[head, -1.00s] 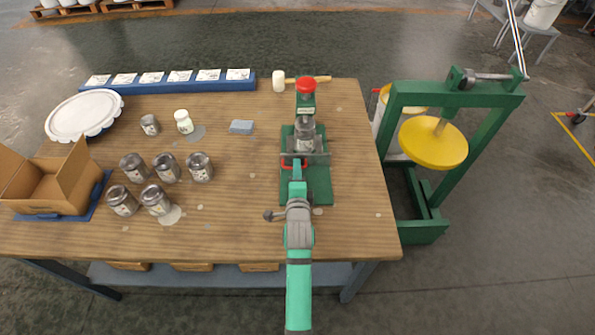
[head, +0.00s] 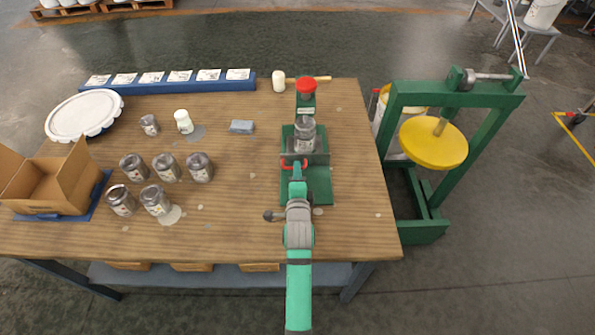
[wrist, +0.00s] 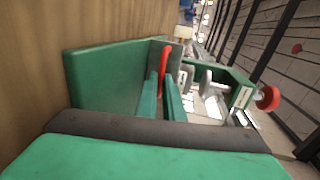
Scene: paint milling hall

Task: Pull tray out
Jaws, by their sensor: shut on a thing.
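The tray (head: 318,159) is a grey plate with a raised front edge in the green press on the table, and a metal-lidded jar (head: 305,133) stands on it. A red handle (head: 287,163) is on its front. My gripper (head: 298,170) is at that handle, with its fingers shut on it. In the wrist view my gripper (wrist: 161,98) has two green fingers reaching to the red handle (wrist: 165,62), with the grey tray front (wrist: 158,50) just behind. The press base (head: 319,190) is green and its red knob (head: 306,85) is above the jar.
Several jars (head: 166,168) stand on the left of the table, with an open cardboard box (head: 58,185) and a white lid (head: 84,114). A mallet (head: 279,81) lies behind the press. A green frame with a yellow disc (head: 433,142) stands right of the table.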

